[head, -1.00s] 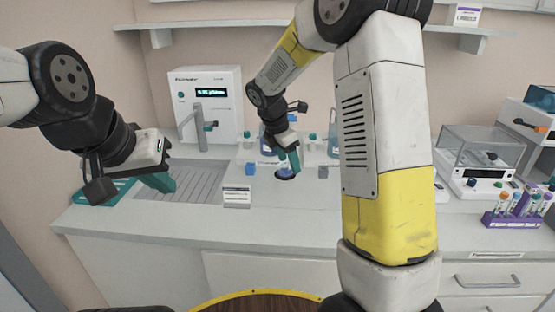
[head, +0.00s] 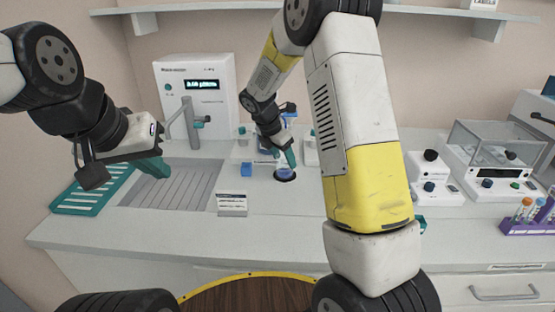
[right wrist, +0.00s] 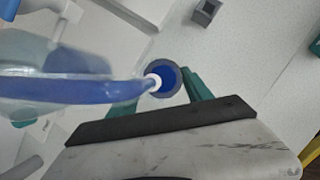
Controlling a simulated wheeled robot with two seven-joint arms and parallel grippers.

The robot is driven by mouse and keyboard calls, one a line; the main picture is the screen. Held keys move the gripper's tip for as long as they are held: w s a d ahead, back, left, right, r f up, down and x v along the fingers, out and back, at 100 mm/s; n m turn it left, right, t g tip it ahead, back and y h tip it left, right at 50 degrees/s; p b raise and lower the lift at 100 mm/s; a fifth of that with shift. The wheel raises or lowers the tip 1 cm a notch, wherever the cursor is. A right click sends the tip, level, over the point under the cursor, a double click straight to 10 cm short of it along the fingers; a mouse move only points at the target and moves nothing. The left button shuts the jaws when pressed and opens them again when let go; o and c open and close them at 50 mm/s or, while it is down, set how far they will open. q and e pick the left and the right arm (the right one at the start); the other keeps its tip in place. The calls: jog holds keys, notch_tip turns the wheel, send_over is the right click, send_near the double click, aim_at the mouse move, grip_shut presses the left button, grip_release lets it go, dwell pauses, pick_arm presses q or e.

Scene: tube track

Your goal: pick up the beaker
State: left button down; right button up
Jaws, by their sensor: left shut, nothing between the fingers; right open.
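The beaker (head: 285,173) is a small clear vessel with blue contents on a dark round spot on the white bench. In the right wrist view the beaker (right wrist: 164,80) shows from above as a blue disc within a grey ring. My right gripper (head: 288,157) is open, with its teal fingers (right wrist: 160,95) on either side of the beaker in that view. Whether they touch it cannot be told. My left gripper (head: 155,169) is shut and empty over the ribbed grey draining area at the left.
A see-through blue vessel (right wrist: 60,85) is very close on the left of the right wrist view. A white dispenser (head: 197,95) stands behind. Instruments (head: 495,160) and a purple tube rack (head: 530,226) are right.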

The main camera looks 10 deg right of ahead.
aim_at(286, 165)
jog(key=x, duration=0.3)
jog(key=shift+d+f, duration=0.1)
jog(key=shift+f, duration=0.15)
jog(key=shift+c, duration=0.2)
jog(key=c, duration=0.9)
jog(key=shift+c, duration=0.2)
jog(key=shift+r, duration=0.15)
jog(key=shift+s, duration=0.5)
jog(key=shift+s, duration=0.1)
